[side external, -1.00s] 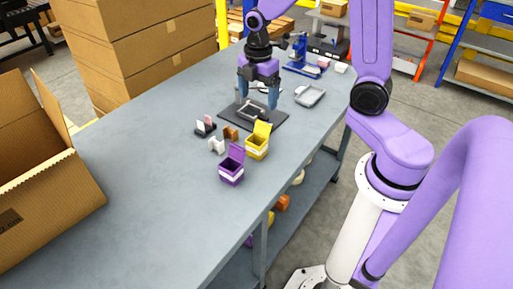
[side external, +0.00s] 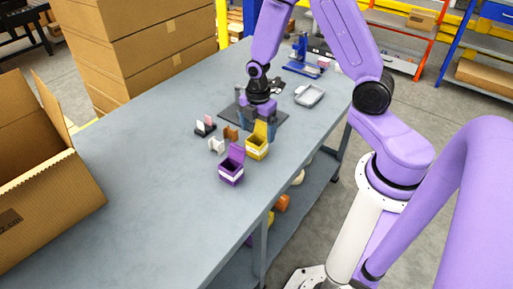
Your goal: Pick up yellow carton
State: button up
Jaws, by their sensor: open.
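The yellow carton (side external: 257,149) stands on the grey table with its lid flap up, just behind and to the right of a purple carton. My gripper (side external: 257,128) is low over the table at the yellow carton's back side, pointing down. Its jaws are open, with one finger to the left of the raised yellow flap and one close to the flap on the right. The flap partly hides the fingers, so I cannot tell whether they touch the carton.
The purple carton (side external: 231,171) stands in front. Small brown and white pieces (side external: 217,145) and a dark holder (side external: 205,129) are to the left. A grey tray (side external: 309,95) lies behind right. A large open cardboard box (side external: 45,185) stands at left. The near table is clear.

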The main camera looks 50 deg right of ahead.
aim_at(256, 142)
jog(key=shift+w+a+f, duration=0.1)
jog(key=shift+a+f, duration=0.05)
jog(key=shift+f, duration=1.2)
jog(key=shift+a+f, duration=0.15)
jog(key=shift+f, duration=1.2)
jog(key=c, duration=1)
